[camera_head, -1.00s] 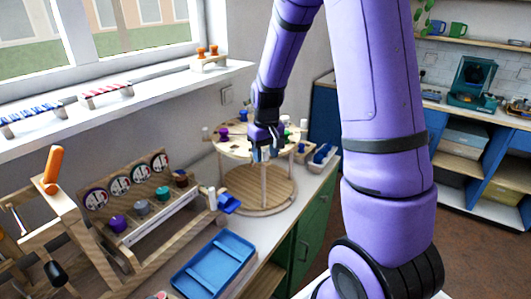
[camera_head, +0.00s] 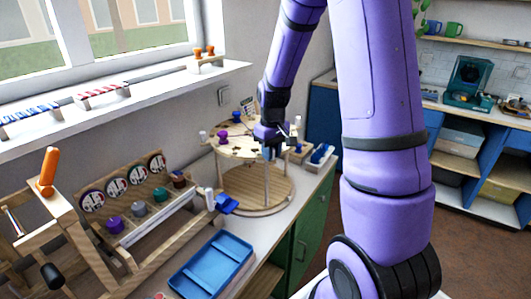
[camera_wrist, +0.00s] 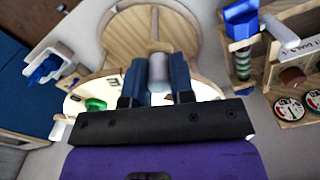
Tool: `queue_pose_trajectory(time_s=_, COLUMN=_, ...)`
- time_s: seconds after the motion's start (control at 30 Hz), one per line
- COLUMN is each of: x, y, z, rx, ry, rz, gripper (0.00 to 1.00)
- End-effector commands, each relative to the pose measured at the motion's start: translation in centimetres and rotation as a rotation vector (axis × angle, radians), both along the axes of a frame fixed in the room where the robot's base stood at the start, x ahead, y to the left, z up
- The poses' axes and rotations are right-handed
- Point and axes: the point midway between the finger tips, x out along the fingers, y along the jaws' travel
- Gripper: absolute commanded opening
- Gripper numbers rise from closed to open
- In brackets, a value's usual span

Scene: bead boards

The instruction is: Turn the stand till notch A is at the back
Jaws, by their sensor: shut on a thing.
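The stand is a round two-tier wooden turntable at the far end of the counter. Its upper disc (camera_head: 240,152) carries purple, green and white pegs and dark marks. Its lower disc (camera_head: 240,187) also shows in the wrist view (camera_wrist: 126,33). My gripper (camera_head: 272,151) is at the stand's front right edge. In the wrist view my gripper (camera_wrist: 158,80) has its blue fingers shut on a pale upright post (camera_wrist: 158,66) of the stand. Notch A cannot be made out; the letters are too small or hidden by my gripper.
A blue tray (camera_head: 212,265) lies on the counter in front. A wooden rack with dials (camera_head: 124,170) stands to the left, with a blue-handled tool (camera_head: 226,203) between it and the stand. A small blue bin (camera_head: 321,154) is right of the stand. The window wall is behind.

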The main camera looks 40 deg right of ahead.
Motion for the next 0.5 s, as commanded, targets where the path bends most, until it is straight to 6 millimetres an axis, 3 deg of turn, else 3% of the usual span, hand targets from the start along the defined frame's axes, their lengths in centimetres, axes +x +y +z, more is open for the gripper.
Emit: queue_pose_trajectory(time_s=0.5, x=-0.7, y=-4.7, z=0.0, rx=-0.001, ry=-0.002, rz=0.255, gripper=0.0)
